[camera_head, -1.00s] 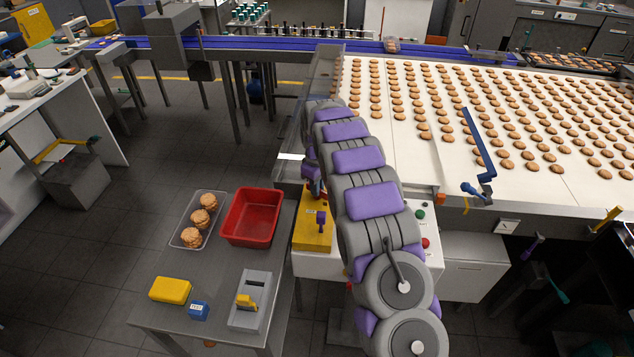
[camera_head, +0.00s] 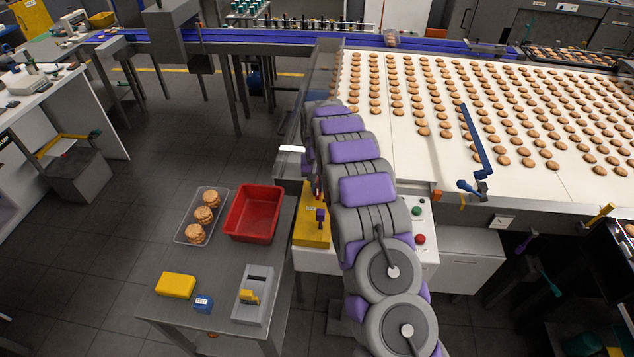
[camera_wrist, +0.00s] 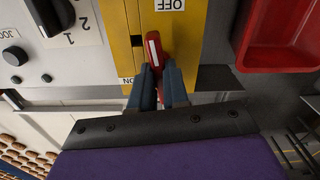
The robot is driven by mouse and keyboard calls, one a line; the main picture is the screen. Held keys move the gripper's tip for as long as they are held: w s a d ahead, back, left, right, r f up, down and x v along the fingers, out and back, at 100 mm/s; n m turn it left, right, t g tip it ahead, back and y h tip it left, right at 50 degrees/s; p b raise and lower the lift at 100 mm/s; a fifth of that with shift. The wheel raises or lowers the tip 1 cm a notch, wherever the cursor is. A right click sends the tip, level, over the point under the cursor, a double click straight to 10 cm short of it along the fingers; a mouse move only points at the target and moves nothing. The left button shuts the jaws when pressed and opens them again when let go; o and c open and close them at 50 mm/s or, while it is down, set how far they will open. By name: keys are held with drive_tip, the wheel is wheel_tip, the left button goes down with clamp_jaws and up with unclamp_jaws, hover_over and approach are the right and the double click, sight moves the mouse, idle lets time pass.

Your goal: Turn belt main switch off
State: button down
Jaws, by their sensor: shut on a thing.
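The yellow main switch box (camera_wrist: 185,45) fills the middle of the wrist view, with an OFF label (camera_wrist: 168,4) at the top and an ON label (camera_wrist: 127,80) lower left. Its red lever (camera_wrist: 153,50) has a white stripe and leans slightly. My gripper (camera_wrist: 162,72) is shut on the lever, a dark finger on each side; the gripped part is partly hidden. In the head view the yellow box (camera_head: 312,232) stands left of my arm, and my gripper is largely hidden there.
A grey panel with a black knob (camera_wrist: 15,56) adjoins the box. A red tray (camera_head: 254,212), biscuit pack (camera_head: 201,215), yellow block (camera_head: 175,285) and blue block (camera_head: 203,304) lie on the side table. The biscuit belt (camera_head: 390,140) is behind the arm.

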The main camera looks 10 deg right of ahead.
sight(317, 185)
drive_tip(key=shift+m, duration=0.8)
drive_tip(key=c, duration=1.1)
unclamp_jaws()
drive_tip(key=shift+w+r+p, duration=0.1)
drive_tip(key=shift+r+p, duration=0.45)
drive_tip(key=shift+r, duration=8.1)
